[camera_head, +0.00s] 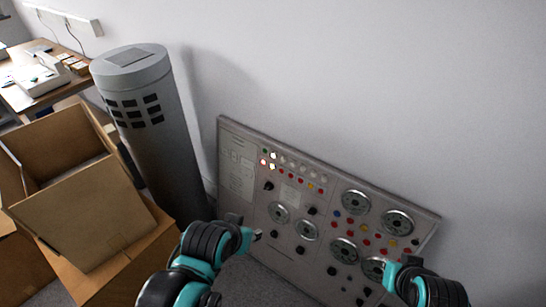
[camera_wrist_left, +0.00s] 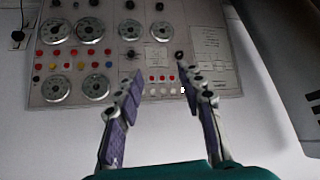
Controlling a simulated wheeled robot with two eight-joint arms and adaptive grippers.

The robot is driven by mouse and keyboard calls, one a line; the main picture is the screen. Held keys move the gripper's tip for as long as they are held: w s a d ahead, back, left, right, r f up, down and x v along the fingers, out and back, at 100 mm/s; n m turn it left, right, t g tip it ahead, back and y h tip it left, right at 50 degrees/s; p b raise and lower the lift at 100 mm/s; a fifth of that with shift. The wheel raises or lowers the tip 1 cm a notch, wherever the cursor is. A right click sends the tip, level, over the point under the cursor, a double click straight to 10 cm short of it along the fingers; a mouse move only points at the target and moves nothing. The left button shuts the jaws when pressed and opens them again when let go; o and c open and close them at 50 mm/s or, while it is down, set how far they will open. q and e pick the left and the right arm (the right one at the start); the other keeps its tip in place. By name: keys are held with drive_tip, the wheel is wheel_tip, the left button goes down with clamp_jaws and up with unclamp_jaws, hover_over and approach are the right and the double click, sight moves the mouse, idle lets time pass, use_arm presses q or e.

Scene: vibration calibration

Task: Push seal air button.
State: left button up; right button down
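A grey control panel (camera_head: 232,137) leans against the wall, with dials, knobs and coloured buttons. Its labels are too small to read, so I cannot tell which button is seal air. An upper-left button group (camera_head: 290,165) has small red and white buttons, a few lit. Another group (camera_head: 365,232) of red, yellow and blue buttons sits among the dials. My left gripper (camera_head: 254,236) is in front of the panel's lower left. In the left wrist view its fingers (camera_wrist_left: 158,73) are apart and empty, with the panel beyond, seen upside down. My right gripper (camera_head: 398,272) is at the panel's lower right; its fingers are unclear.
A tall grey cylinder (camera_head: 165,140) stands left of the panel. Open cardboard boxes (camera_head: 80,215) are at the left, close to my left arm. A wooden desk (camera_head: 15,97) with items is at the far left. The wall right of the panel is clear.

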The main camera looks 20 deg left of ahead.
use_arm(q)
clamp_jaws()
idle(1.1)
